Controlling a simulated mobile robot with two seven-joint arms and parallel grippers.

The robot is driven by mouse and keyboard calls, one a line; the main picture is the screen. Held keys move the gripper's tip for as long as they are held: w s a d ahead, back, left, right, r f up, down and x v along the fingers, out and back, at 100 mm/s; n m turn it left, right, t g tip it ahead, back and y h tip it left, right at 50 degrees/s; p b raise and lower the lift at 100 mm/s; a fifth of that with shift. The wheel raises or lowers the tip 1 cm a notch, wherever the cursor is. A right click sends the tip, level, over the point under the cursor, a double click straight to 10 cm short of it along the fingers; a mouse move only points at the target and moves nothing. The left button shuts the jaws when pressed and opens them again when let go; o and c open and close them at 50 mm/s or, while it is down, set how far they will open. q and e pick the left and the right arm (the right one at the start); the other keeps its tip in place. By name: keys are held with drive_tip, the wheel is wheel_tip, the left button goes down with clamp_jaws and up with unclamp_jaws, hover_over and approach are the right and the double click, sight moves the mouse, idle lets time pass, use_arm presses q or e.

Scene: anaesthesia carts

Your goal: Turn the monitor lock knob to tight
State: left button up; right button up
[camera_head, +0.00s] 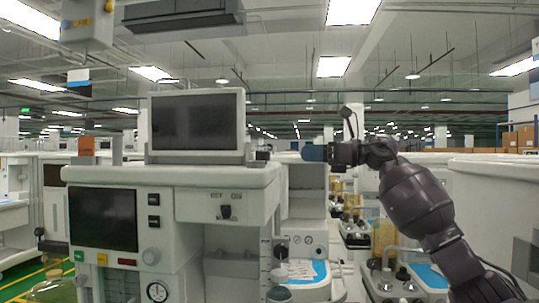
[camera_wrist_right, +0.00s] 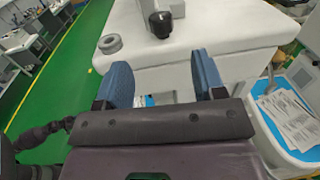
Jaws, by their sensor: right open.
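The monitor (camera_head: 197,122) stands on top of the white anaesthesia cart (camera_head: 165,176), its dark screen facing me. A small dark knob (camera_head: 262,155), which looks like the monitor lock knob, sits just right of the monitor's base. In the right wrist view a black knob (camera_wrist_right: 160,24) shows beyond the fingers, above the white cart top. My right gripper (camera_head: 308,153) is right of the knob, pointing left, apart from it. Its blue fingers (camera_wrist_right: 164,80) are spread with nothing between them. The knob's turn position cannot be read. My left gripper is out of view.
A grey ring-shaped part (camera_wrist_right: 110,43) lies on the cart top, left of the knob. A blue-and-white tray (camera_wrist_right: 288,115) with papers is lower right. Other carts stand behind my right arm. Green floor (camera_wrist_right: 60,80) is open to the left.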

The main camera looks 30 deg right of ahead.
sight(264, 156)
drive_tip(key=x, duration=1)
drive_tip(key=shift+w+a+p, duration=0.15)
drive_tip(key=shift+w+p, duration=0.05)
drive_tip(key=shift+p, duration=0.1)
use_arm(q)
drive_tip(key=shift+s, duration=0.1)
use_arm(e)
drive_tip(key=c, duration=0.9)
drive_tip(key=shift+s+r+m+t+h+p, duration=0.3)
drive_tip(key=shift+m+t+h+p, duration=0.2)
drive_tip(key=shift+t+h+p, duration=0.3)
drive_tip(key=shift+a+r+m+t+h+p, duration=0.15)
drive_tip(key=shift+m+t+h+p, duration=0.35)
drive_tip(key=shift+p, duration=0.4)
drive_tip(key=m+t+h+p, duration=0.1)
drive_tip(key=m+h+p, duration=0.1)
drive_tip(key=p, duration=0.1)
drive_tip(key=shift+a+t+h+p, duration=0.15)
drive_tip(key=shift+t+h+p, duration=0.25)
drive_tip(key=shift+h+p, duration=0.2)
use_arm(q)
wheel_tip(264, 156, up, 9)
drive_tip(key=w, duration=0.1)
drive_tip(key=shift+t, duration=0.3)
use_arm(e)
drive_tip(key=shift+f+m, duration=0.3)
drive_tip(key=shift+f, duration=0.05)
